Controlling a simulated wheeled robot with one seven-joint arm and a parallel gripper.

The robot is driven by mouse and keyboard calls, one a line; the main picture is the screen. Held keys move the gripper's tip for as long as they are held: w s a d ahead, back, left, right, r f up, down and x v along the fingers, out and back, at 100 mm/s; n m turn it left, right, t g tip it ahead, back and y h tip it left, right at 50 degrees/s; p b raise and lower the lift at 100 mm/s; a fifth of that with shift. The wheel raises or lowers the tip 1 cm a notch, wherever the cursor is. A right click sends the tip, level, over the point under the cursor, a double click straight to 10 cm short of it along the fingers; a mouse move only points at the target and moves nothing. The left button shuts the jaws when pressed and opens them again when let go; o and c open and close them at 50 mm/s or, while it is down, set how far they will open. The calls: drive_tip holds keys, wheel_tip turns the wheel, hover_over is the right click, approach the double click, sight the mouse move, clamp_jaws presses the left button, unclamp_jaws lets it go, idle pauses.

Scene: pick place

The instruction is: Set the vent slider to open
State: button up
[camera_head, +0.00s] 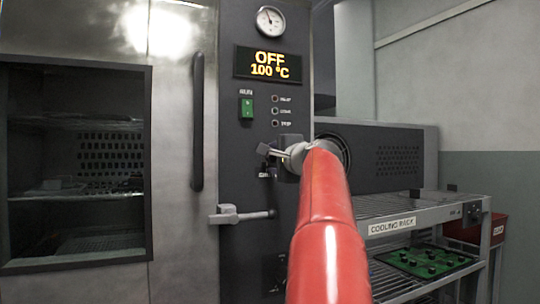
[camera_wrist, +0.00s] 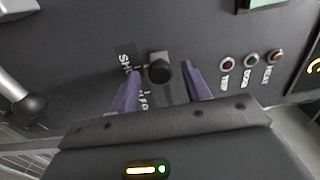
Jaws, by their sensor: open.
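The vent slider's dark round knob (camera_wrist: 159,71) shows in the wrist view on the grey panel, on a small lighter block. A partly hidden label beginning "SHU" (camera_wrist: 126,62) is beside it. My gripper (camera_wrist: 161,80) is open, with one purple finger on each side of the knob and a visible gap to each. In the head view my gripper (camera_head: 267,152) is at the panel below the indicator lights and hides most of the slider. Part of a label (camera_head: 267,172) shows under it.
A lever handle (camera_head: 240,215) sticks out low on the panel. Three indicator lights (camera_head: 275,111) and a green switch (camera_head: 246,107) are above. The display (camera_head: 268,64) reads OFF, 100 °C. The cooling rack (camera_head: 410,216) stands at right, the oven door handle (camera_head: 197,120) at left.

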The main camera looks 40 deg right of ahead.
drive_tip(key=shift+x, duration=1.15)
clamp_jaws()
